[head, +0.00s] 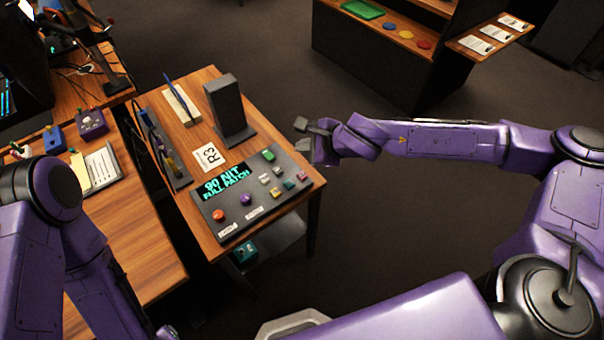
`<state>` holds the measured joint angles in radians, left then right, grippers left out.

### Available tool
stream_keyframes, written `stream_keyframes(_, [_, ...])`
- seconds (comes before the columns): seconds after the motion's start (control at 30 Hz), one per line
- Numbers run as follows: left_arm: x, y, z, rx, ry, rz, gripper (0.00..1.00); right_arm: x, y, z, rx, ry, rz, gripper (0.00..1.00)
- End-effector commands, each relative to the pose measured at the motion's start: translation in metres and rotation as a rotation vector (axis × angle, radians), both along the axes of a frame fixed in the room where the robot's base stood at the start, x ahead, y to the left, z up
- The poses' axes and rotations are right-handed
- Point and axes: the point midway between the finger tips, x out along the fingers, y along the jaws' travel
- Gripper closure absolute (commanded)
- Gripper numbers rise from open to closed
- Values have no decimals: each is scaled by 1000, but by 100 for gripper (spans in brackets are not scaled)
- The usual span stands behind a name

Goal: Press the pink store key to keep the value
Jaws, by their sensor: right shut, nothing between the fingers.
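The dark trackball panel (262,208) lies on the small wooden table, with a screen (222,184) reading "90 NIT FULL PATCH" in cyan. A small pinkish-red key (302,176) sits near the panel's right end and looks like the pink store key. Beside it are a teal key (288,185), a yellow key (275,193), pale keys (265,178) and a green key (268,156). A purple ball (246,199) and an orange-red ball (218,215) sit lower left. My right gripper (302,136) is shut and empty, beyond the panel's upper right corner, apart from the keys. My left gripper is out of view.
A dark upright stand (230,108) and an R3 card (209,155) are on the small table (205,75). A cluttered wooden desk (135,235) stands at left. A shelf unit (365,55) is at the back. The floor at right is clear.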

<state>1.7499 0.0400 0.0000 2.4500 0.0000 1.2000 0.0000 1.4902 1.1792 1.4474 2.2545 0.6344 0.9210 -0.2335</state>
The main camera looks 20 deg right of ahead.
Motion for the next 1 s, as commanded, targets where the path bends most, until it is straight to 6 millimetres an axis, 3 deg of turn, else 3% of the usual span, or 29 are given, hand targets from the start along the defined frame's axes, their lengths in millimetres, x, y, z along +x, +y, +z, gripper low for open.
stream_keyframes(0.47, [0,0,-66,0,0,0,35,0,0,-67,0,1,1,100])
stream_keyframes(0.7, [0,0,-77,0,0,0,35,0,0,-86,-1,0,1,100])
stream_keyframes(1.0, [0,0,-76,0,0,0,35,0,0,-86,-1,0,1,100])
